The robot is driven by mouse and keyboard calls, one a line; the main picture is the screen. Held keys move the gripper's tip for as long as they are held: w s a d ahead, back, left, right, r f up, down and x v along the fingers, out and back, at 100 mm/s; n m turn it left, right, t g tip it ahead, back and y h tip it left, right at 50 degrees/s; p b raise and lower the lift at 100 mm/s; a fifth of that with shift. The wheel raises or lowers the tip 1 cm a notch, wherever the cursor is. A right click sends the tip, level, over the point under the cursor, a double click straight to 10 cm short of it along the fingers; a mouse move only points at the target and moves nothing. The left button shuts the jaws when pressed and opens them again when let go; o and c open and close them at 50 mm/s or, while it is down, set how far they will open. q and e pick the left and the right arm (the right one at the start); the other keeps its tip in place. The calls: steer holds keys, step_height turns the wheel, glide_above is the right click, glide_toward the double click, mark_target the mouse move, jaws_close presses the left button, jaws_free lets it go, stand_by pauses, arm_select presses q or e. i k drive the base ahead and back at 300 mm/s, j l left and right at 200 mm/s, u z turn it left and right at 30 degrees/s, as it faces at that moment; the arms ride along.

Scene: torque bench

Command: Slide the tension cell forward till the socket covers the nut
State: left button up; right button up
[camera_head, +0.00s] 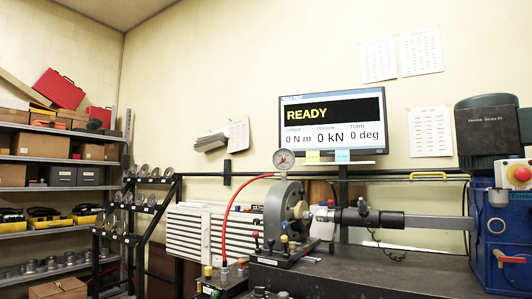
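The tension cell appears to be the grey round housing (273,212) on a dark base, with a pressure gauge (284,160) on top and a red hose (229,215) at its left. A brass-coloured disc (299,209) is on its right face. The nut seems to be the small metal piece (308,215) at that disc. The socket appears to be the silvery end (323,215) of the black drive shaft (356,217) facing it. Nut and socket are very close in the view; whether they touch or overlap is too small to tell. Neither gripper is in view.
A monitor (332,125) reads READY, with 0 N m, 0 kN and 0 deg. A grey bar (432,222) joins the shaft to a blue machine (499,235) with a red button (519,174). The dark bench (400,272) has free room in front. Shelves stand left.

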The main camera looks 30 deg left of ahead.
mark_target(282, 198)
steer(key=k+j, duration=0.1)
steer(key=j, duration=1.5)
steer(key=k+j, duration=0.15)
steer(key=j, duration=1.45)
steer(key=k, duration=0.05)
